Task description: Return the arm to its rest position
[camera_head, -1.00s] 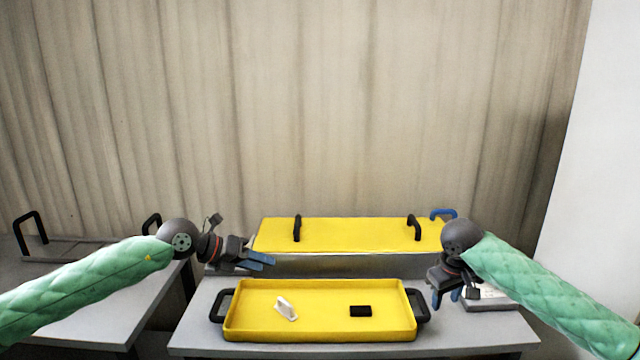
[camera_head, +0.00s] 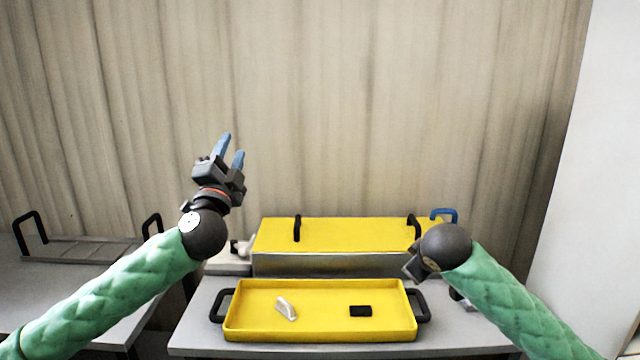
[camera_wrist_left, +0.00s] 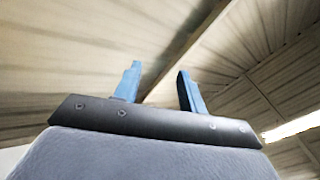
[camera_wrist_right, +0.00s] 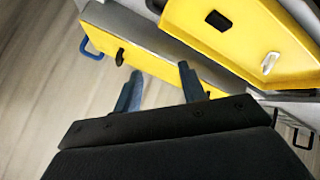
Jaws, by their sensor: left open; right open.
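My left gripper (camera_head: 232,158) points upward in front of the curtain, to the left of and above the yellow-lidded tank. Its two blue fingers are apart with nothing between them; they also show in the left wrist view (camera_wrist_left: 160,88) against the ceiling. My right gripper is mostly hidden behind its own dark wrist joint in the head view.
The yellow tray (camera_head: 240,333) on the grey table holds a white piece (camera_head: 286,309) and a black block (camera_head: 360,311). Behind it stands the tank with a yellow lid (camera_head: 350,233) and black handles. A blue handle (camera_head: 444,213) shows behind. Another table with a rack (camera_head: 80,249) is left.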

